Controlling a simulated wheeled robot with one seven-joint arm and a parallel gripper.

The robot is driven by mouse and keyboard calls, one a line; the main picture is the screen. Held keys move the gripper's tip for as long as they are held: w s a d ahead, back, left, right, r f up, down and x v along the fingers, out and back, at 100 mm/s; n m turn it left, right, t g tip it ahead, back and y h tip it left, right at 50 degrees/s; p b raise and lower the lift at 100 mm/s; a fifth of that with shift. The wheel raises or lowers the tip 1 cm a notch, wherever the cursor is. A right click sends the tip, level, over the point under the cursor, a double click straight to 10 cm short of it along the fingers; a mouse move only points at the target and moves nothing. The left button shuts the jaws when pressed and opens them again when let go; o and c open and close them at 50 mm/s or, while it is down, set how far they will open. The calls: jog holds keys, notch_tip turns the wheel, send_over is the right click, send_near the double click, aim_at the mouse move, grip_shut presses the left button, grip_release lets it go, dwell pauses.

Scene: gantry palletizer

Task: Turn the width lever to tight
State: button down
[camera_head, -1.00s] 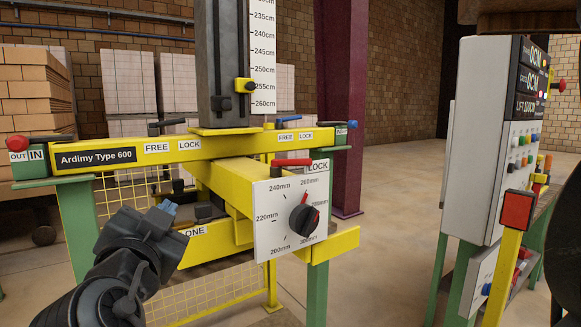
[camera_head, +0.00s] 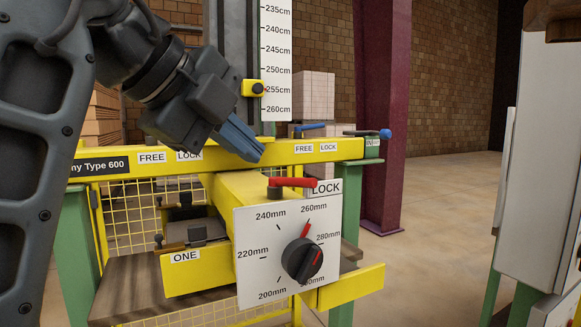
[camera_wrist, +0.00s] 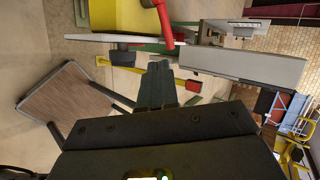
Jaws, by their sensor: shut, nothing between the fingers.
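No lever in view carries a readable "width" or "tight" label. A red-handled lever (camera_head: 293,182) lies roughly level on top of the width dial plate (camera_head: 268,216), beside a LOCK label. The plate is marked in millimetres, and its black knob (camera_head: 302,260) has a red pointer near 260mm to 280mm. My gripper (camera_head: 250,152) is shut and empty, above and left of the red lever and apart from it. In the wrist view, my gripper's fingers (camera_wrist: 165,82) are together, and the red lever (camera_wrist: 164,28) shows beyond them.
The yellow beam (camera_head: 225,156) runs behind the dial, with FREE and LOCK labels. A blue-knobbed lever (camera_head: 378,134) sits at its right end. A grey column with a height scale (camera_head: 277,60) stands behind my gripper. A control cabinet (camera_head: 540,160) is at right; open floor lies between.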

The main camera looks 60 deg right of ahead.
aim_at(287, 180)
jog(key=p+x, duration=0.1)
jog(key=x, duration=0.8)
jog(key=shift+d+f+p, duration=0.25)
jog(key=shift+d+p, duration=0.05)
jog(key=shift+p, duration=0.05)
jog(key=shift+s+d, duration=0.1)
jog(key=shift+d, duration=0.05)
